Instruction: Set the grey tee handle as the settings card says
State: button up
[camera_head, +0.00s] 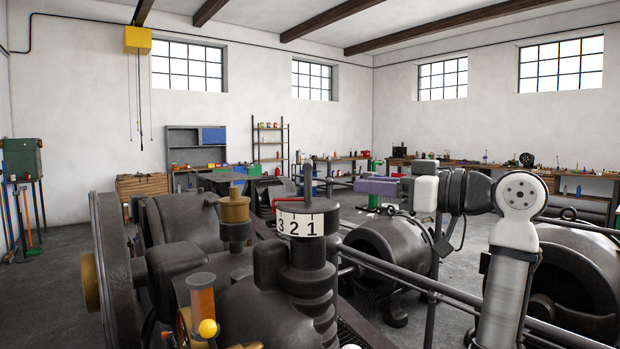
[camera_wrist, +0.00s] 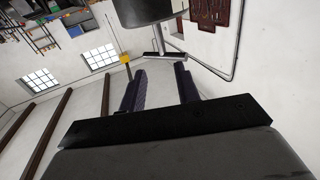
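The grey tee handle (camera_head: 308,182) stands upright on top of a dark cylinder of the machine. Its crossbar appears nearly end-on in the head view. Below it is a white number band (camera_head: 308,224) reading 3, 2, 1 from left to right. My gripper (camera_head: 362,187) is right of the handle and apart from it, with purple fingers pointing left. In the wrist view the gripper (camera_wrist: 160,88) is open, with nothing between the fingers; a grey post and bar, probably the handle, show beyond them (camera_wrist: 161,42). I cannot make out a settings card.
A red bent bar (camera_head: 285,199) shows beside the band's upper left; I cannot tell if it belongs to it. A dark railing (camera_head: 455,290) crosses at lower right.

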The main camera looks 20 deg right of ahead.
aim_at(311, 178)
jog(key=p+x, duration=0.4)
jog(key=x, duration=0.8)
jog(key=shift+a+r, duration=0.15)
jog(key=shift+a, duration=0.05)
jog(key=shift+w+a, duration=0.4)
jog(key=shift+w, duration=0.1)
